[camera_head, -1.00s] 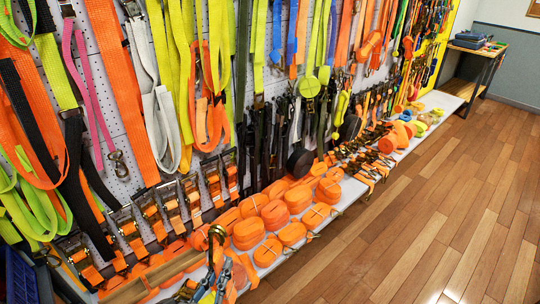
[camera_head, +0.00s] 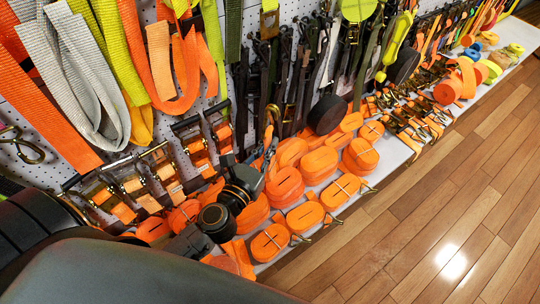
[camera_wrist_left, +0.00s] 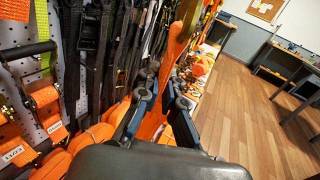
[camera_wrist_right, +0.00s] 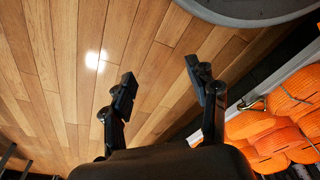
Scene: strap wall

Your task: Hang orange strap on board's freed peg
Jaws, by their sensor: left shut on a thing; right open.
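My left gripper (camera_head: 247,180) reaches in from the lower left over the shelf's orange straps. In the left wrist view it (camera_wrist_left: 163,90) is shut on an orange strap (camera_wrist_left: 152,118), which stands up between the fingers. A brass-coloured hook (camera_head: 270,125) shows just above this gripper in the head view, seemingly on the held strap. The white perforated board (camera_head: 25,165) is behind, hung with straps. I cannot make out a bare peg on it. My right gripper (camera_wrist_right: 161,85) is open and empty above the floor, seen only in the right wrist view.
Coiled orange straps (camera_head: 285,186) cover the low white shelf (camera_head: 392,155). Ratchet buckles (camera_head: 158,175) stand along its back, below hanging grey (camera_head: 75,80) and orange straps. A black roll (camera_head: 327,114) is near the board. The wooden floor (camera_head: 440,210) to the right is clear.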

